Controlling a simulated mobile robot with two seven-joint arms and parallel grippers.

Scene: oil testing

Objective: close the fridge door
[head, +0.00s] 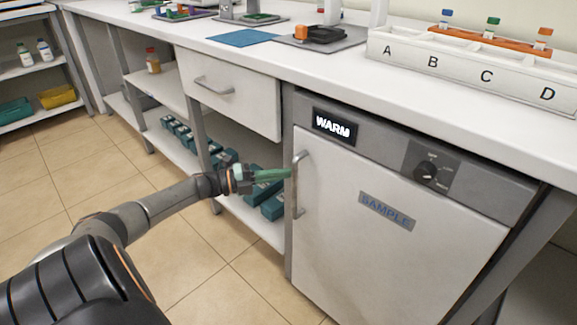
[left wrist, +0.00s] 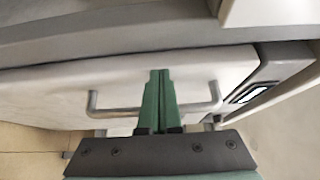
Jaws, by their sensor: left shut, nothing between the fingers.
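The fridge is a grey unit under the counter with a white door (head: 385,245) marked "SAMPLE". In the head view the door sits about flush with its frame; I cannot tell if it is fully latched. Its metal bar handle (head: 299,185) is on the door's left side. My left gripper (head: 288,173) is shut and empty, its green fingertips at the handle. In the left wrist view the shut fingers (left wrist: 160,75) pass over the handle bar (left wrist: 110,112) and point at the door face (left wrist: 60,90); contact is unclear. My right gripper is not in view.
A "WARM" display (head: 335,126) and a dial (head: 431,173) sit above the door. A white drawer (head: 235,95) and open shelves with teal boxes (head: 272,206) are to the left. The white counter (head: 330,65) carries a rack labelled A to D (head: 465,78). The tiled floor (head: 205,255) in front is clear.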

